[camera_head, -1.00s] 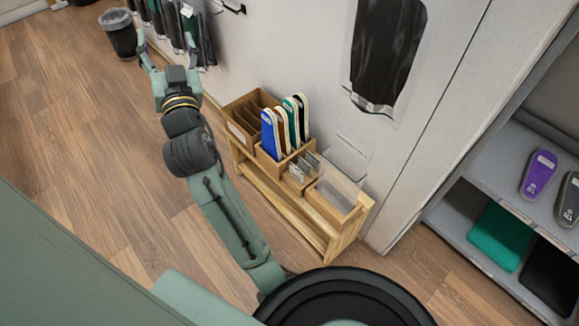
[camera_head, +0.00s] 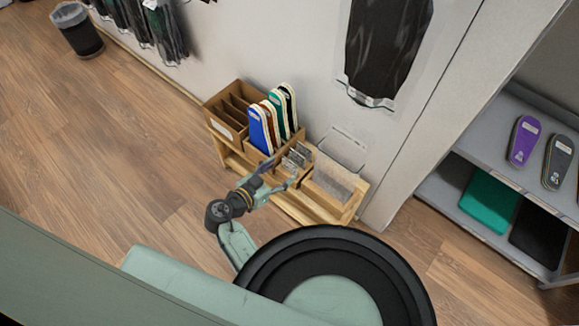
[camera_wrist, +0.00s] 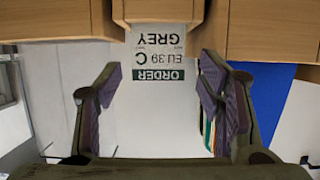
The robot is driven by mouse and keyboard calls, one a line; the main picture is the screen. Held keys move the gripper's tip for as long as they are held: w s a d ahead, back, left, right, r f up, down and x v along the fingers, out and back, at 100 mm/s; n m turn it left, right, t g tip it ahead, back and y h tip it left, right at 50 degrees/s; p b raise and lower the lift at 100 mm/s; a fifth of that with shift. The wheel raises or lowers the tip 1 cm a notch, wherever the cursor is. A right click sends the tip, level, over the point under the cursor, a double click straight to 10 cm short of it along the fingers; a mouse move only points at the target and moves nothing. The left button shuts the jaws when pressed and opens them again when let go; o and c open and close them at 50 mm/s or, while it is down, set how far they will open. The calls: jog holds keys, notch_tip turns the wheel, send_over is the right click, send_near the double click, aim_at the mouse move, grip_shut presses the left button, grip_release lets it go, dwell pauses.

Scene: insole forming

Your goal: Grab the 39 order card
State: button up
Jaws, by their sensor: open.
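The order card (camera_wrist: 157,55), printed upside down in the wrist view with "ORDER", "EU 39 C" and "GREY", stands at a wooden box wall. The box hides one edge of the card. My gripper (camera_wrist: 158,92) is open, with a finger on each side of the card's line and nothing between them touching it that I can see. In the head view my gripper (camera_head: 277,180) is low in front of the small card box (camera_head: 283,163), which holds several cards (camera_head: 297,156). Single cards cannot be read there.
The wooden rack (camera_head: 236,160) also bears a slotted box with blue, green and other insoles (camera_head: 262,128), and a clear-fronted box (camera_head: 335,178) to the right. The wall is close behind. Open floor (camera_head: 100,150) lies left. A shelf with insoles (camera_head: 480,150) stands right.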

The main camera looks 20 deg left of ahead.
aim_at(290, 165)
jog(key=p+x, duration=0.1)
jog(key=x, duration=0.4)
jog(key=shift+w+d+f+p, duration=0.1)
jog(key=shift+w+d+p, duration=0.1)
jog(key=shift+w+p, duration=0.15)
jog(key=shift+c, duration=0.2)
jog(key=c, duration=0.5)
